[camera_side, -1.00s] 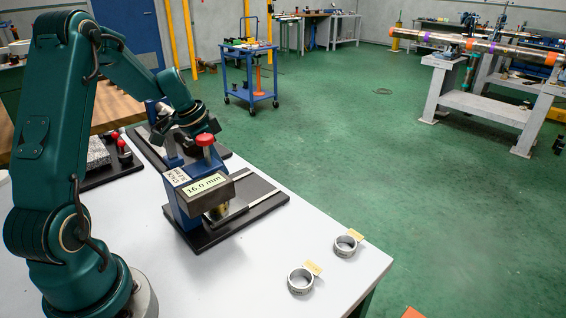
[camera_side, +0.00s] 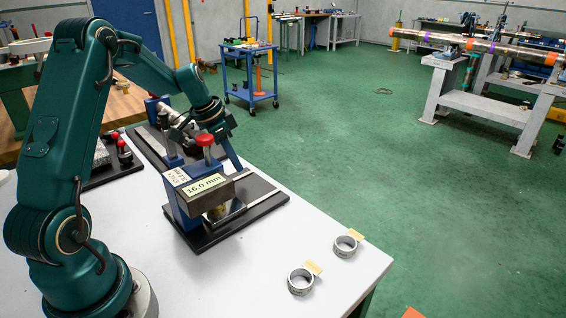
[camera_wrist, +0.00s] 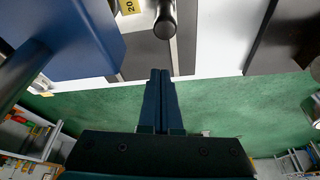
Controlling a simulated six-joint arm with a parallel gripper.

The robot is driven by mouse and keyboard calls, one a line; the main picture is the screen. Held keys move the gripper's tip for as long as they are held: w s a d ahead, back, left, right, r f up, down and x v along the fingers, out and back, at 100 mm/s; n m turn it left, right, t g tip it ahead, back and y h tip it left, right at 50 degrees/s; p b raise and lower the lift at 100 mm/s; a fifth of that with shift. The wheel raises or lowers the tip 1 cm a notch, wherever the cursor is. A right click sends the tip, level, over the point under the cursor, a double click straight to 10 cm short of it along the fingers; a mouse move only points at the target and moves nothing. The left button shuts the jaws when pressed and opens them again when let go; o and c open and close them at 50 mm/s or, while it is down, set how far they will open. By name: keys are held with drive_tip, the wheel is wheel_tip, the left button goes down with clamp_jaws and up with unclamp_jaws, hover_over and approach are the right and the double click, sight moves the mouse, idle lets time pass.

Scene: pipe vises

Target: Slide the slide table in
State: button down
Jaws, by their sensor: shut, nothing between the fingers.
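The gauge station stands on the white bench in the side view, with a blue body, a red knob (camera_side: 204,139) and a head (camera_side: 208,190) reading 16.0 mm. What looks like the slide table (camera_side: 231,210), a grey metal plate, lies low under the head on the black base (camera_side: 262,204). It is partly hidden by the head. My gripper (camera_side: 239,167) points down behind and right of the head. In the wrist view its fingers (camera_wrist: 160,72) are shut together and empty. Their tips are just below a black round-ended knob (camera_wrist: 164,22) in the picture; contact cannot be told.
Two grey rings (camera_side: 300,281) with tan tags lie at the bench's front right. A second black-based fixture (camera_side: 157,143) stands behind the station, and a block with red knobs is at the left.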

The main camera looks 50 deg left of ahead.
drive_tip(key=d+v, duration=0.1)
drive_tip(key=v, duration=0.8)
drive_tip(key=s+d+r+m+t, duration=0.1)
drive_tip(key=s+d+r+m, duration=0.1)
drive_tip(key=d+r, duration=0.35)
drive_tip(key=s+d+r+m, duration=0.1)
drive_tip(key=s+d+r, duration=0.1)
drive_tip(key=d, duration=0.6)
drive_tip(key=s+d+f+n, duration=0.2)
drive_tip(key=s+f+n, duration=0.1)
drive_tip(key=s, duration=0.2)
drive_tip(key=s+d+f+n+y, duration=0.1)
drive_tip(key=s+d+f+n, duration=0.1)
drive_tip(key=s, duration=0.4)
drive_tip(key=shift+s+d+f+n+t, duration=0.35)
drive_tip(key=shift+d+f+n+t, duration=0.05)
drive_tip(key=shift+f+n, duration=0.1)
